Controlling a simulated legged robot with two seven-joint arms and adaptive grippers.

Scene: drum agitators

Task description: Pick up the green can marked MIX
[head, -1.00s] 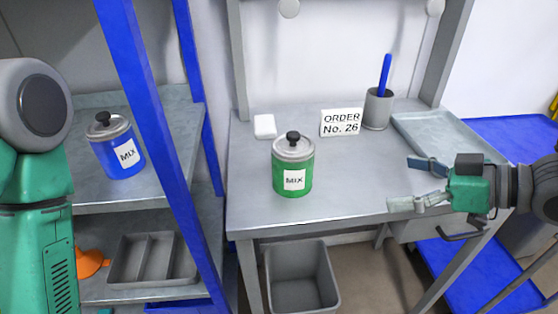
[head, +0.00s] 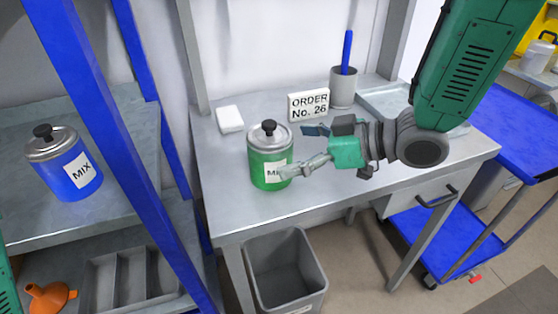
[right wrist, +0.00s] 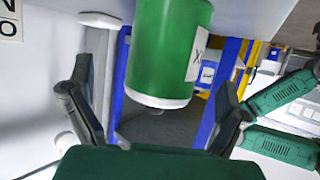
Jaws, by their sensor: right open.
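The green can marked MIX (head: 270,155) stands upright on the grey metal table, with a silver lid and black knob. My right gripper (head: 299,151) is open just to the right of the can, its fingers pointing at it. The nearer finger overlaps the can's white label in the head view. In the right wrist view the can (right wrist: 165,50) shows upside down between the spread fingers, a little beyond them. I cannot tell whether a finger touches it. My left gripper is out of view.
On the table (head: 320,205) are a white block (head: 229,119), an ORDER No. 26 sign (head: 308,105), a grey cup (head: 343,88) and a tray (head: 385,100). A grey bin (head: 285,270) stands below.

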